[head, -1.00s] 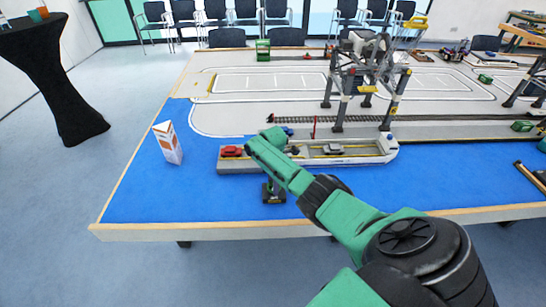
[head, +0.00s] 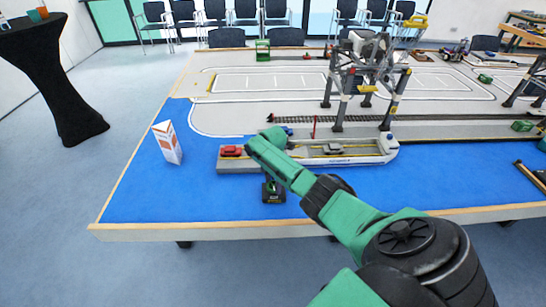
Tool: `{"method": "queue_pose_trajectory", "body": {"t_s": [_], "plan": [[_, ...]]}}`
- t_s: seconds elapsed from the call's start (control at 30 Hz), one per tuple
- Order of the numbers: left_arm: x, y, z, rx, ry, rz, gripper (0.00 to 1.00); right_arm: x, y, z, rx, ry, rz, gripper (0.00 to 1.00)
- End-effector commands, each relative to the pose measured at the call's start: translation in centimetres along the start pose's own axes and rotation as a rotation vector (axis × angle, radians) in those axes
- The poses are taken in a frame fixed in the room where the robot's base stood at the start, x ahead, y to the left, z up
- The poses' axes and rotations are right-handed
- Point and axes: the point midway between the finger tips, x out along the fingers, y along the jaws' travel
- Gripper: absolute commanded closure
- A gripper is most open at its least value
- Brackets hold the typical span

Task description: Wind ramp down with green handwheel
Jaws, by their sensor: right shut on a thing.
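My right arm reaches in from the lower right over the front of the ship. My right gripper (head: 269,178) points down below the wrist and is shut on the green handwheel, just above a small dark stand with a yellow label (head: 273,194). My own wrist and fingers hide most of the wheel. The long grey ship (head: 371,159) lies behind it on the blue area, carrying a red car (head: 231,151) and a grey car (head: 334,148). I cannot make out the ramp clearly. My left gripper is out of view.
A white and orange carton (head: 168,143) stands to the left on the blue area (head: 150,195). A grey gantry crane (head: 340,100) rises behind the ship, beside railway track. The blue surface between carton and stand is clear. The table's wooden front edge (head: 200,232) is close.

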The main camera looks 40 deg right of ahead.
Motion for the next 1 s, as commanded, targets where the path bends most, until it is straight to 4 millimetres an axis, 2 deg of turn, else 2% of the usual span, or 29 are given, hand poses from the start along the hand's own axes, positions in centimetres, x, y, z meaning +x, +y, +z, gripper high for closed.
{"method": "queue_pose_trajectory", "body": {"t_s": [0.07,0.1,0.17,0.47,0.57,0.67,0.77,1.0], "plan": [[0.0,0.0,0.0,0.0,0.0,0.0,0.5,-0.1,0.1,0.1,-0.002,-0.003,0.004,0.89],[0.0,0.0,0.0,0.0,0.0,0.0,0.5,-0.2,0.1,0.1,-0.001,-0.004,0.004,0.26],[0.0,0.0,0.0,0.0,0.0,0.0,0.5,-0.1,0.1,0.1,-0.001,-0.003,0.004,0.04],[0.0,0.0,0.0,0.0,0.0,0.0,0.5,-0.1,0.1,0.1,0.0,-0.002,0.002,0.04],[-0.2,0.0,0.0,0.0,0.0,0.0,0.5,-0.8,0.1,0.1,0.0,-0.001,0.003,0.04],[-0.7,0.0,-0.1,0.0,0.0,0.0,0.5,-2.4,0.1,0.1,0.001,-0.002,0.005,0.04],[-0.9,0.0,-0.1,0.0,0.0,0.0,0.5,-4.9,0.1,0.1,0.0,-0.002,0.007,0.04],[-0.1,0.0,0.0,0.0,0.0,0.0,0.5,-11.6,0.1,0.1,0.0,-0.003,0.007,0.04]]}}
